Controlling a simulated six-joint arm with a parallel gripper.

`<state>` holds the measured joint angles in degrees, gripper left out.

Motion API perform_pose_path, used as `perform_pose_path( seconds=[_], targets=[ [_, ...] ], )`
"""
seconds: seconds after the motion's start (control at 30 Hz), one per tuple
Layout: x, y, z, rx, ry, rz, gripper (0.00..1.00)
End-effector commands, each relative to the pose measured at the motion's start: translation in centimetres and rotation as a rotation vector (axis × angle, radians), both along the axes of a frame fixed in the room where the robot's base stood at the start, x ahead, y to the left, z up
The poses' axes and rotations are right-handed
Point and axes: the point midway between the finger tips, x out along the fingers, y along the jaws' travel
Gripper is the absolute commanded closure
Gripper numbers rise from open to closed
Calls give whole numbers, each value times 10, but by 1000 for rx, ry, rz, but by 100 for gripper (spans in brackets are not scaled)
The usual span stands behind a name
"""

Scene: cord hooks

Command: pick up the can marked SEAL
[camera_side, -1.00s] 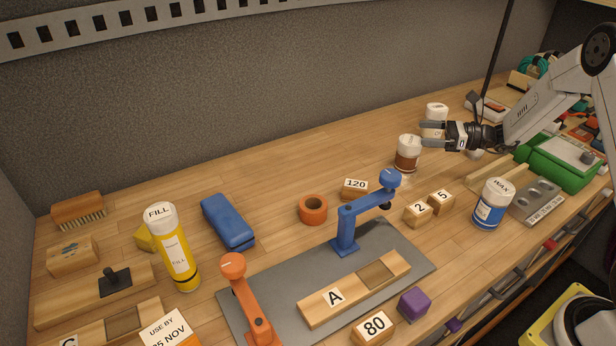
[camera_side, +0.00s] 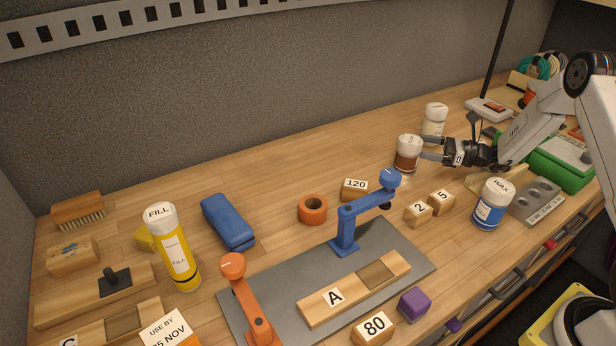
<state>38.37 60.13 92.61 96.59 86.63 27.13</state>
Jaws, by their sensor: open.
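A brown can with a white lid (camera_side: 408,153) stands upright toward the back of the bench. A pale can with a white lid (camera_side: 434,119) stands behind it to the right. The lettering on both lids is too small to read, so I cannot tell which is SEAL. A blue can (camera_side: 490,206) nearer the front reads WAX. My gripper (camera_side: 426,149) is open and roughly level, its fingers pointing left at the right side of the brown can. The fingertips are at or very near the can's edge; I cannot tell whether they touch or straddle it.
A block marked 120 (camera_side: 355,188) and a blue clamp (camera_side: 347,229) stand in front and left of the brown can. Blocks 2 (camera_side: 418,213) and 5 (camera_side: 441,202) lie in front. A green case (camera_side: 562,163) is at right.

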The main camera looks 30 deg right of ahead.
Motion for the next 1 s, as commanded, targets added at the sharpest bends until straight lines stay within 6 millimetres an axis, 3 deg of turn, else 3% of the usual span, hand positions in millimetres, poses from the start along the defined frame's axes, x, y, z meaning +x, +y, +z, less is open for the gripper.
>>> perform_pose_path(
  seconds=[0.57, 1.0],
  targets=[
    [0, 1, -19, 1, 1, 1, 0],
    [35, 34, -17, -1, -1, 0, 0]
  ],
)
